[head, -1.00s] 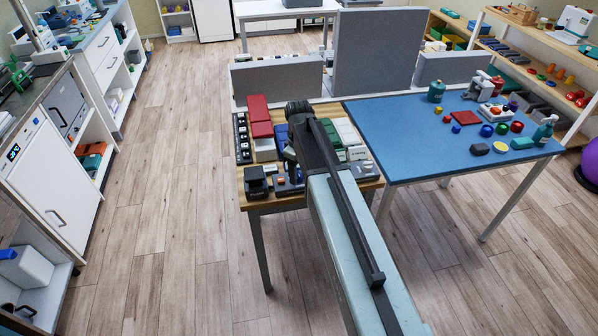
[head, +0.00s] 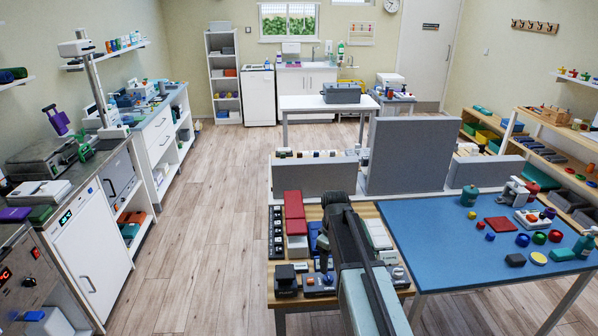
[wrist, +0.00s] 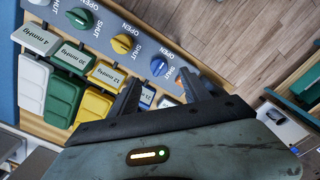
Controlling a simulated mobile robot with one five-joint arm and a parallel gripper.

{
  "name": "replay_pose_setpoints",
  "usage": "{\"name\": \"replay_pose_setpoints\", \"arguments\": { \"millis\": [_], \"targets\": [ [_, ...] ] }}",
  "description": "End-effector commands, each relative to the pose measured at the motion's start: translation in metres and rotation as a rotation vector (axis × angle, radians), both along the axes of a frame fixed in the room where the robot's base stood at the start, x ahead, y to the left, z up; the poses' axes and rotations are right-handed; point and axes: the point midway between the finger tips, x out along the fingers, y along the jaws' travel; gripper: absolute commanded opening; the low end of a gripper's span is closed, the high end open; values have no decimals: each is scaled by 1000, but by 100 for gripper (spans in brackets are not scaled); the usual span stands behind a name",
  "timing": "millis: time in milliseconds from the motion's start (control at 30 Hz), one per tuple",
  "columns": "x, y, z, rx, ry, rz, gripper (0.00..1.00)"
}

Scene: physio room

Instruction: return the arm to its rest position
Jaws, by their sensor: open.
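My arm (head: 362,260) reaches forward over the wooden table in the head view, and its own links hide my gripper there. In the wrist view my gripper (wrist: 160,90) has its two dark fingers spread apart, with no object seen held between them. Beyond the fingers is a grey panel (wrist: 137,22) with several round knobs marked OPEN and SHUT. Beside it are bins with mmHg labels, among them a white bin (wrist: 33,85), a green bin (wrist: 66,97) and a yellow bin (wrist: 93,107). I cannot tell the gap between fingers and panel.
The wooden table (head: 300,300) holds red boxes (head: 294,207) and a black box (head: 286,280). A blue table (head: 450,265) with small coloured items adjoins it on the right. Grey partition panels (head: 411,155) stand behind. The wooden floor (head: 215,215) at left is clear.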

Motion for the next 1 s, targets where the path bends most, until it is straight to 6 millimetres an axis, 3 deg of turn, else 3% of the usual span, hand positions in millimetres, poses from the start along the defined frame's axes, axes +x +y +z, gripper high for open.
{"name": "replay_pose_setpoints", "arguments": {
  "millis": [133,200,333,500,1000],
  "targets": [
    [-65,-1,0,0,0,-92,55],
    [-100,-2,0,0,0,-239,55],
    [-147,-2,0,0,0,-560,55],
    [-147,-2,0,-1,0,-783,55],
    [-146,-2,0,-1,0,-798,55]
  ]
}}
